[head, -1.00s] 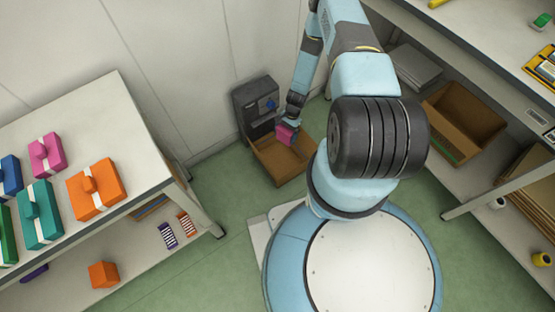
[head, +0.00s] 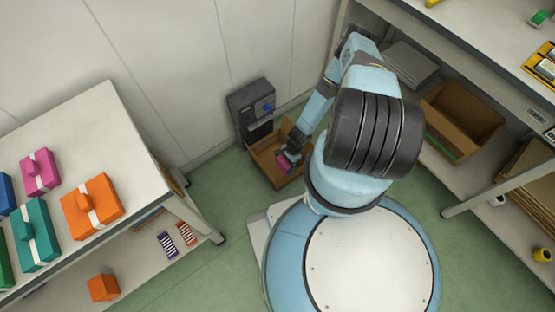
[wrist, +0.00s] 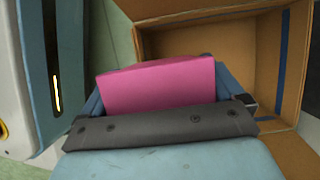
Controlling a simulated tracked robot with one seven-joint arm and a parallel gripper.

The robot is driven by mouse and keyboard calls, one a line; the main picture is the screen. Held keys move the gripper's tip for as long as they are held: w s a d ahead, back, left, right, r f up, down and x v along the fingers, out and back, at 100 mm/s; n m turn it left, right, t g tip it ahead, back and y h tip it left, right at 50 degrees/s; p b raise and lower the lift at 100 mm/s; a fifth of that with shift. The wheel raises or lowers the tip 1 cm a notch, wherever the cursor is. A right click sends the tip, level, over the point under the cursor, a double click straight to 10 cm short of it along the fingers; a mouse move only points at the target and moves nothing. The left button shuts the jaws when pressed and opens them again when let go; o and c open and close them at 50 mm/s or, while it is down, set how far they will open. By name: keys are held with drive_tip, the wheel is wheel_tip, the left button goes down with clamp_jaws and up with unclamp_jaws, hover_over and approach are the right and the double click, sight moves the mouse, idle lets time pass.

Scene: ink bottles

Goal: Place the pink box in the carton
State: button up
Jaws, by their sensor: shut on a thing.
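My gripper (head: 288,159) is shut on the pink box (head: 285,165). In the head view the box is within the outline of the open brown carton (head: 265,170) on the floor, towards its right side. I cannot tell whether it touches the carton's bottom. In the wrist view the pink box (wrist: 160,87) fills the space between the fingers, partly hidden behind the dark edge of my gripper. The carton's rim (wrist: 205,14) and part of its empty inside show behind and to the right of the box.
Shelving at right holds another brown carton (head: 462,118). Green floor is clear left of my base.

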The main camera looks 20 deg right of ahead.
drive_tip(key=shift+w+a+f, duration=0.1)
drive_tip(key=shift+w+f, duration=2.4)
drive_tip(key=shift+f, duration=0.3)
drive_tip(key=shift+w+a+f, duration=0.1)
drive_tip(key=shift+w+f, duration=2.4)
drive_tip(key=shift+f, duration=0.25)
drive_tip(key=o, duration=0.9)
drive_tip(key=shift+r, duration=0.1)
drive_tip(key=v, duration=1.1)
drive_tip(key=shift+d+r, duration=0.25)
drive_tip(key=shift+r, duration=0.1)
